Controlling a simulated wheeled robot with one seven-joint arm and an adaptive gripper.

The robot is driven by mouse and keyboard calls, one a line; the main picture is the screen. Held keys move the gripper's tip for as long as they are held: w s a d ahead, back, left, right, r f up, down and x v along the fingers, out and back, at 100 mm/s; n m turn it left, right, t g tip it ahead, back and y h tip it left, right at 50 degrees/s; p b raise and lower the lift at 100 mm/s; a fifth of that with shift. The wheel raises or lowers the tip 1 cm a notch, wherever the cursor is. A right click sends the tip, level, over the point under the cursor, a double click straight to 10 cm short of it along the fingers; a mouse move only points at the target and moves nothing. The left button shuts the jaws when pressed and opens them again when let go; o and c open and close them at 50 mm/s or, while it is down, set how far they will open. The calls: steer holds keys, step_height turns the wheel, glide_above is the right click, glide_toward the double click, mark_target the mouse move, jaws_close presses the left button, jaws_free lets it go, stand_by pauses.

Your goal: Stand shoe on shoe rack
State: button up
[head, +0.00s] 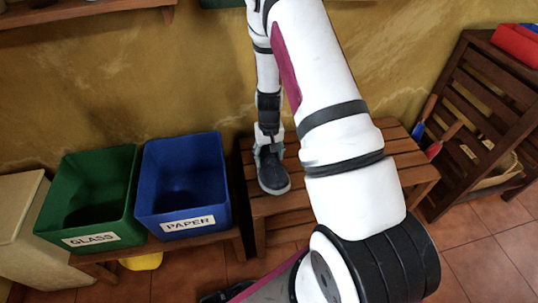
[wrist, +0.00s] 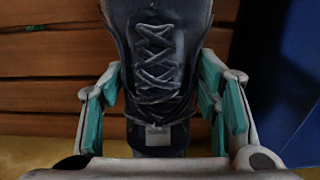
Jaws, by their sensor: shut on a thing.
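A dark grey-blue shoe (head: 271,170) with a light sole is at the left end of the slatted wooden rack (head: 395,137), toe towards me. My gripper (head: 268,142) is shut on the shoe from above, at its upper part. In the wrist view the shoe (wrist: 157,60) shows its laces, between the teal pads of my gripper (wrist: 156,112). The shoe looks upright, over or on the top slats; I cannot tell whether its sole touches them. My arm hides the middle of the rack.
A blue PAPER bin (head: 182,180) stands close left of the rack, with a green GLASS bin (head: 90,195) beyond it. A darker wooden rack (head: 480,110) with tools stands at right. Yellow wall lies behind.

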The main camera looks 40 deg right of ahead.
steer(key=shift+f+b, duration=0.4)
steer(key=shift+f, duration=0.1)
steer(key=o, duration=1.4)
step_height(320, 180, up, 12)
steer(key=shift+r, duration=0.1)
